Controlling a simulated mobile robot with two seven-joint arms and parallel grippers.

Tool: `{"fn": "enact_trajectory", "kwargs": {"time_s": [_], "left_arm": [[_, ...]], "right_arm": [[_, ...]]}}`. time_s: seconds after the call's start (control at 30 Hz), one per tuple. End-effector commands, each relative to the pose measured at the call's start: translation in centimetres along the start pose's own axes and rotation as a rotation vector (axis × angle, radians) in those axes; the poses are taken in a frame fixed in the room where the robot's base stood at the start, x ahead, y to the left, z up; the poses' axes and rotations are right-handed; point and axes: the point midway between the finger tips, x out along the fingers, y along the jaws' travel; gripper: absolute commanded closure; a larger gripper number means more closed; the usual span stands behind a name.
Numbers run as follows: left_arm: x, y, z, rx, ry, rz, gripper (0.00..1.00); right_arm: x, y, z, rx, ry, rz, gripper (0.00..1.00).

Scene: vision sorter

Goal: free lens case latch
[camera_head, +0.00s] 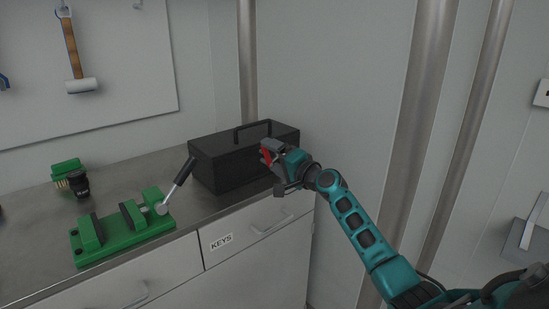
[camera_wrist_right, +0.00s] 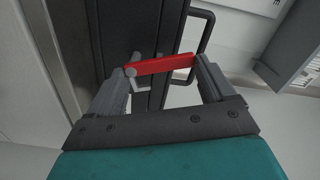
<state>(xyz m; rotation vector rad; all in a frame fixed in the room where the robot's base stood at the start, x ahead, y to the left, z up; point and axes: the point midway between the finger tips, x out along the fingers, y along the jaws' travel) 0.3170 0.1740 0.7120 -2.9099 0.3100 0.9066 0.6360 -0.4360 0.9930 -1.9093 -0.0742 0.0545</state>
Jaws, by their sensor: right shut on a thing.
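The dark lens case (camera_head: 225,165) stands closed on the counter, with a loop handle on top. Its red latch (camera_wrist_right: 162,65) is a flat bar with a grey pin at its left end in the wrist view; it also shows as a small red patch in the head view (camera_head: 266,156). My right gripper (camera_wrist_right: 160,80) is shut on the red latch, with one finger at each end of the bar. In the head view the right gripper (camera_head: 268,160) is at the case's right front side and hides part of it. My left gripper is not in view.
A green vise (camera_head: 125,227) with a black-handled lever stands on the counter (camera_head: 40,255) left of the case. A drawer marked KEYS (camera_head: 245,235) is below. A mallet (camera_head: 75,60) hangs on the wall board.

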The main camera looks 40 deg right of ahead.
Motion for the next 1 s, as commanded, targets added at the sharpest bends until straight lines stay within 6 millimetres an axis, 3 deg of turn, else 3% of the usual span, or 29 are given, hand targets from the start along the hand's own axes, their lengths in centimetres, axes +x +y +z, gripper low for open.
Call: {"fn": "enact_trajectory", "kwargs": {"time_s": [0.07, 0.1, 0.27, 0.67, 1.0], "left_arm": [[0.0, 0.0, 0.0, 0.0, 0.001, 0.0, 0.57], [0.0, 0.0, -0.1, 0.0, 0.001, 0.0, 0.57], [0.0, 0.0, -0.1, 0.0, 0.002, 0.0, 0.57], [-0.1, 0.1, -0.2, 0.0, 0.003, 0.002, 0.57], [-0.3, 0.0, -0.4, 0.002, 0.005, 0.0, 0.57]], "right_arm": [[0.0, 0.1, 0.0, 0.016, 0.0, -0.001, 0.72], [0.0, 0.1, 0.0, 0.016, 0.0, -0.001, 0.16], [0.0, 0.1, 0.0, 0.012, 0.0, -0.001, 0.01], [-0.9, 0.1, 0.0, 0.006, 0.0, 0.001, 0.0], [-6.6, 0.1, 0.1, 0.005, 0.0, 0.002, 0.0]]}}
